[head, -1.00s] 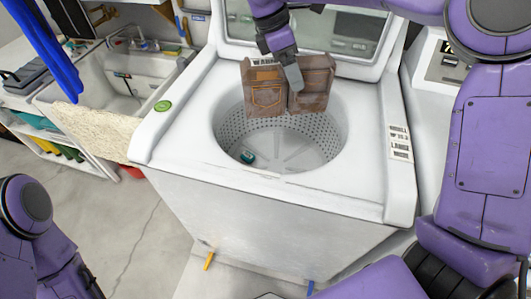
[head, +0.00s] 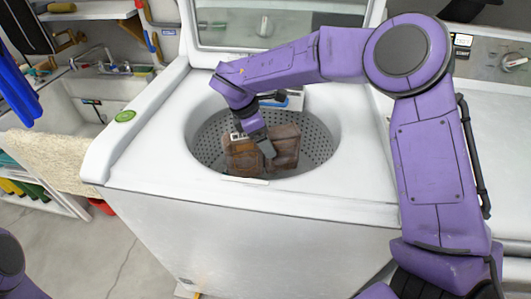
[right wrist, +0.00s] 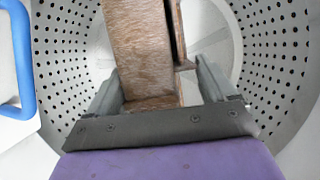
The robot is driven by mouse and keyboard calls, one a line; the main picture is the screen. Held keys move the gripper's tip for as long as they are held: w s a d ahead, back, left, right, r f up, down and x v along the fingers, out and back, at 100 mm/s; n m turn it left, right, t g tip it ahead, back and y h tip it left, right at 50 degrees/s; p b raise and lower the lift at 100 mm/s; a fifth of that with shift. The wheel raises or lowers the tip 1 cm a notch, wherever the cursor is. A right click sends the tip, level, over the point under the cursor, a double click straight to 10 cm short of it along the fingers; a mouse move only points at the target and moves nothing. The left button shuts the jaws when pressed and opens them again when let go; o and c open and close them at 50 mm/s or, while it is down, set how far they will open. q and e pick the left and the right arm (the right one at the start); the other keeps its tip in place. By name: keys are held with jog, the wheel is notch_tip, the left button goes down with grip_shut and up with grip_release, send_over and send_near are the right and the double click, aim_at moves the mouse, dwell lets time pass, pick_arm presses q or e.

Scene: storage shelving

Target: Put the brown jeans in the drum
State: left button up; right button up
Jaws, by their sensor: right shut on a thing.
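The brown jeans (head: 245,158) hang inside the metal drum (head: 318,140) of the white top-loading washer in the head view. My right gripper (head: 268,150) reaches down into the drum and is shut on the jeans. In the right wrist view the brown jeans (right wrist: 140,45) lie between the two fingers (right wrist: 155,88), with the perforated drum wall (right wrist: 275,50) around them. Whether the jeans touch the drum floor cannot be told. My left gripper is not in view; only a piece of my left arm shows at the lower left.
The washer's lid (head: 285,25) stands open at the back. A sink (head: 85,95) with a beige towel (head: 55,158) is at the left. Another white machine (head: 490,130) stands at the right. A blue handle (right wrist: 22,60) shows in the right wrist view.

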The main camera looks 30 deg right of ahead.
notch_tip(320, 180, down, 4)
jog(key=shift+r, duration=0.25)
jog(key=shift+s+f+b, duration=0.1)
jog(key=shift+f+b, duration=0.55)
jog(key=shift+b, duration=0.05)
jog(key=shift+r, duration=0.1)
jog(key=o, duration=1.7)
jog(key=shift+r, duration=0.15)
jog(key=shift+r+p, duration=0.5)
jog(key=shift+p, duration=0.3)
jog(key=v, duration=1.1)
jog(key=shift+a+r, duration=0.25)
jog(key=shift+r, duration=0.15)
